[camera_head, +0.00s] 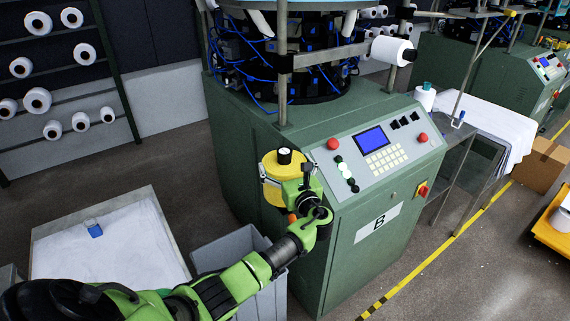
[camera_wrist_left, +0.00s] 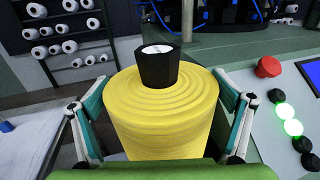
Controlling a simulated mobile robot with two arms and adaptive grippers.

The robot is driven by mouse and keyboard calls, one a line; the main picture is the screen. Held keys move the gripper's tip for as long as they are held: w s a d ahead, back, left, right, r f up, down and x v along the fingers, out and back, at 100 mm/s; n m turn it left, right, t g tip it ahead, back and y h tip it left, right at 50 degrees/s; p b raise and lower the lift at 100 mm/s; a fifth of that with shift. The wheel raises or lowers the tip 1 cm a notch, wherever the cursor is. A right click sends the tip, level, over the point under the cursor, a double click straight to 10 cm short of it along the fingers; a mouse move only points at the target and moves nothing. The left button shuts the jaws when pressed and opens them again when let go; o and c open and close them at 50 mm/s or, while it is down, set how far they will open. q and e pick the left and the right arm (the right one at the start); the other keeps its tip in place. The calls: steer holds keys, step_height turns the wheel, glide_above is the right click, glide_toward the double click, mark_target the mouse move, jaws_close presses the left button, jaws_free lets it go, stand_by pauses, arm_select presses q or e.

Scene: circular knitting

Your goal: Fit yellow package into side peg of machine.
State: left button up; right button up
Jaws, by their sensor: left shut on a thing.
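The yellow package (camera_head: 271,174) is a fat yellow spool with a black core (camera_head: 284,156) standing out of its top. It is upright, against the left front side of the green machine (camera_head: 346,238). My left gripper (camera_head: 284,177) is shut on it, with a finger on each side. The left wrist view shows the package (camera_wrist_left: 163,120) between the teal-and-grey fingers, its black core (camera_wrist_left: 157,65) with a pale top face. The package's underside and the side peg are hidden, so I cannot tell whether they touch. My right gripper is not in view.
The control panel (camera_head: 375,158) is just right of the package. A grey bin (camera_head: 232,247) stands below, partly behind my left arm. A white-lined tray (camera_head: 62,250) is at left. A rack with several white spools (camera_head: 38,100) is at the back left.

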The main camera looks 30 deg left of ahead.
mark_target(292, 177)
arm_select(q)
steer(key=shift+s+f, duration=0.15)
steer(key=shift+f, duration=0.25)
stand_by(0.5)
steer(key=o, duration=1.1)
steer(key=shift+c, duration=0.2)
steer(key=shift+o, duration=0.6)
steer(key=shift+f, duration=0.1)
steer(key=shift+r, duration=0.2)
steer(key=shift+d, duration=0.1)
steer(key=shift+s+d+p, duration=0.3)
steer(key=shift+d+p, duration=0.15)
steer(key=shift+p, duration=0.05)
steer(key=p+v, duration=0.2)
steer(key=v, duration=0.1)
steer(key=shift+s+d, duration=0.15)
steer(key=shift+d, duration=0.05)
steer(key=shift+p+v, duration=0.65)
steer(key=shift+v, duration=0.95)
